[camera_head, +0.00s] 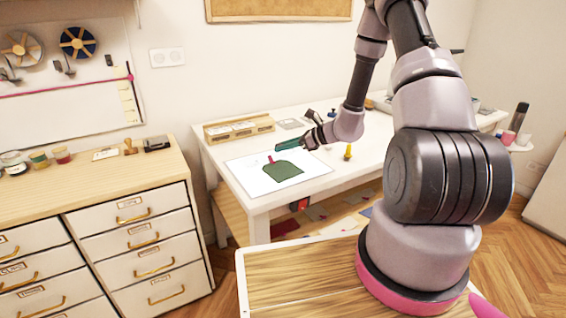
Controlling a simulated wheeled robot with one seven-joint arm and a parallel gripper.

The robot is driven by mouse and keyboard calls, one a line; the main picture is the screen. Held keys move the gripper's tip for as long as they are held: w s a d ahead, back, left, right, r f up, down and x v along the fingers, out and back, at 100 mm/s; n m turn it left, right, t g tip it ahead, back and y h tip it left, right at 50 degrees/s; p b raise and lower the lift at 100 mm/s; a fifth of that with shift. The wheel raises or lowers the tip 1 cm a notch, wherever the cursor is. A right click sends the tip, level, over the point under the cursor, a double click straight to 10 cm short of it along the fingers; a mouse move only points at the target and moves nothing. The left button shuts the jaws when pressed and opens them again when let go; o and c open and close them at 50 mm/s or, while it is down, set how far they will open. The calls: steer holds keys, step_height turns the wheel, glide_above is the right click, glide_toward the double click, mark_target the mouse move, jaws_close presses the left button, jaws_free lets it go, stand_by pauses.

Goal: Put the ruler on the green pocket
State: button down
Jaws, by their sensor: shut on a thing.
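The green pocket (284,173) lies flat on a white sheet (248,180) at the near left part of the white table. A small red object (271,160) shows at the pocket's upper left edge. My gripper (304,142) is above the table, just above and to the right of the pocket in the picture. It is shut on a small dark green strip (287,145), which appears to be the ruler. The strip points left and looks apart from the pocket, though its height is hard to judge. The gripper's fingers are too small to see clearly.
A wooden tray (238,130) stands at the table's back left. A small yellow-and-dark item (348,152) stands right of the sheet. A dark bottle (518,117) and cups are far right. A wooden drawer cabinet (130,215) stands left of the table.

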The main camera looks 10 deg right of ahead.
mark_target(285, 169)
steer(key=shift+f, duration=2.95)
steer(key=shift+f, duration=0.1)
steer(key=shift+f, duration=0.15)
steer(key=c, duration=0.5)
jaws_free()
steer(key=shift+c, duration=0.2)
